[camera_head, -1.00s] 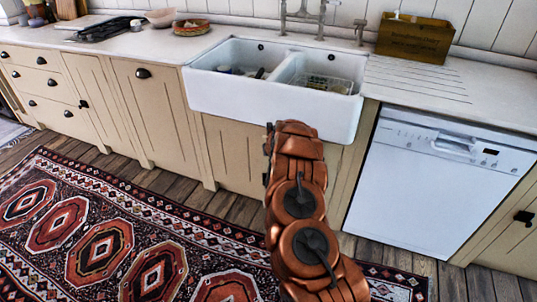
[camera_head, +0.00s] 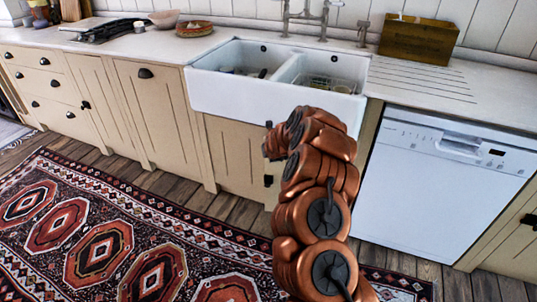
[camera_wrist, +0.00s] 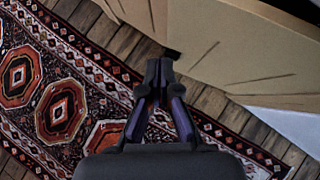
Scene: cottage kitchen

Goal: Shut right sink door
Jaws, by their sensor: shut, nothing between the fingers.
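The white double sink (camera_head: 275,85) sits over a beige sink cabinet. The left sink door (camera_head: 232,152) shows flat below the sink. My arm covers the right sink door in the head view, so how far it stands open cannot be told there. Small black fittings (camera_head: 268,181) show just left of my arm. In the wrist view, my gripper (camera_wrist: 158,64) is shut and empty, pointing at the foot of a beige grooved panel (camera_wrist: 245,45). A dark spot by the panel's lower edge is close to the fingertips; contact cannot be told.
The white dishwasher (camera_head: 440,185) stands shut right of the sink cabinet. Beige cupboards (camera_head: 150,110) run to the left. A patterned rug (camera_head: 100,235) lies on the wooden floor (camera_head: 240,210) before them. A wooden box (camera_head: 420,40) stands on the counter.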

